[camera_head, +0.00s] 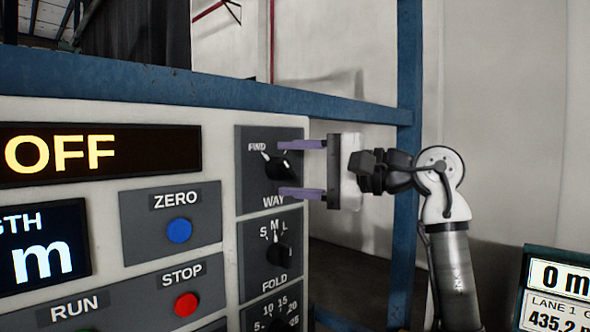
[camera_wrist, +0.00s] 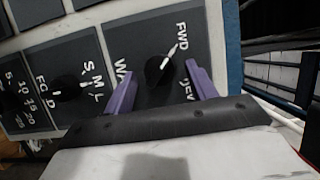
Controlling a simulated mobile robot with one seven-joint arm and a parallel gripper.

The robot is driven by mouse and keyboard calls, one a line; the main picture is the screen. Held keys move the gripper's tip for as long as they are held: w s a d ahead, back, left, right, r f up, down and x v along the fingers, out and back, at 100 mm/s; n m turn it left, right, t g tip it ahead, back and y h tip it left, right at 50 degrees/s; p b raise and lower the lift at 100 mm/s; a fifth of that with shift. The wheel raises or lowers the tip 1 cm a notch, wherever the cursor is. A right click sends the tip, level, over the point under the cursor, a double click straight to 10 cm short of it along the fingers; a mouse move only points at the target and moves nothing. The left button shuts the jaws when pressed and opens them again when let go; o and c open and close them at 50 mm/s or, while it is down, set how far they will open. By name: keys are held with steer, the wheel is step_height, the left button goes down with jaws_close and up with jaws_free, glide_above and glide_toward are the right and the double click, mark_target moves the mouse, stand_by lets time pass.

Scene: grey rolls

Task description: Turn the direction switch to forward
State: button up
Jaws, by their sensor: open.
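The direction switch is a black rotary knob (camera_head: 280,168) on a dark plate, with FWD at its upper left and WAY below. It also shows in the wrist view (camera_wrist: 158,72), where a white line runs from the knob toward FWD. The REV label is partly covered by a finger there. My gripper (camera_head: 279,167) is open, with one purple finger above the knob and one below. In the wrist view my gripper (camera_wrist: 159,68) has its fingers on either side of the knob, with gaps visible. Whether the fingertips reach its depth is hard to tell.
The FOLD knob (camera_head: 279,253) sits just below, with another knob under it. The blue ZERO button (camera_head: 179,230) and red STOP button (camera_head: 186,305) are to the left. A blue beam (camera_head: 200,92) runs above the panel, and a blue post (camera_head: 409,60) stands to the right.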

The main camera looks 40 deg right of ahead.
steer(key=b+v, duration=0.3)
steer(key=v, duration=1)
steer(key=shift+s, duration=0.3)
steer(key=shift+d, duration=0.15)
